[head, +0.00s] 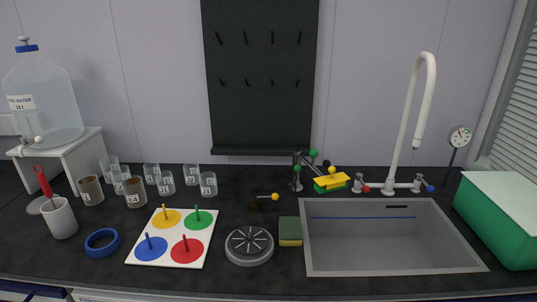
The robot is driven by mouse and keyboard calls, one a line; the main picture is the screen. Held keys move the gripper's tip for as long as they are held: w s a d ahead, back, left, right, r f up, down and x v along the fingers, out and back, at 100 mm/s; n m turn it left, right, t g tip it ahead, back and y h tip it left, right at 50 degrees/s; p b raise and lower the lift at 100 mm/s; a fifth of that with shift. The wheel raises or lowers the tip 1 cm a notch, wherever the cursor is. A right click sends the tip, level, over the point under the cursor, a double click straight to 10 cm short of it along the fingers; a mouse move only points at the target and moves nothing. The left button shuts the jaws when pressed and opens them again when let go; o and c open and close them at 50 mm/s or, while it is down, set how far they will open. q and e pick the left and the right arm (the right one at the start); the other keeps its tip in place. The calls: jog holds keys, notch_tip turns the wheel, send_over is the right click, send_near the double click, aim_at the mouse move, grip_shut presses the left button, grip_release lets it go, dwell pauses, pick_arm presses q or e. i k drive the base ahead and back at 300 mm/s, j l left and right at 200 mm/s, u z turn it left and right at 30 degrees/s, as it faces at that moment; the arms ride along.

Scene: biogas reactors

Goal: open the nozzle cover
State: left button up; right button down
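I cannot tell for sure which part is the nozzle cover. A yellow and green fixture (333,181) stands behind the sink, with a small metal valve stand (296,172) bearing green knobs beside it. A small dark block (255,206) with a rod ending in a yellow ball (275,197) lies left of the sink. A large water jug (44,97) with a blue cap stands on a white stand with a small tap (38,140) at its front. Neither of my grippers is in view.
A sink (390,245) with a white faucet (402,130) fills the right. A grey round lid (249,246), a sponge (290,231), a board with coloured discs (135,258), a blue ring (102,242), several cups (165,183) and a green box (505,225) stand about.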

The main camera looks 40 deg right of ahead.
aim_at(331, 180)
jog(key=z, duration=1.8)
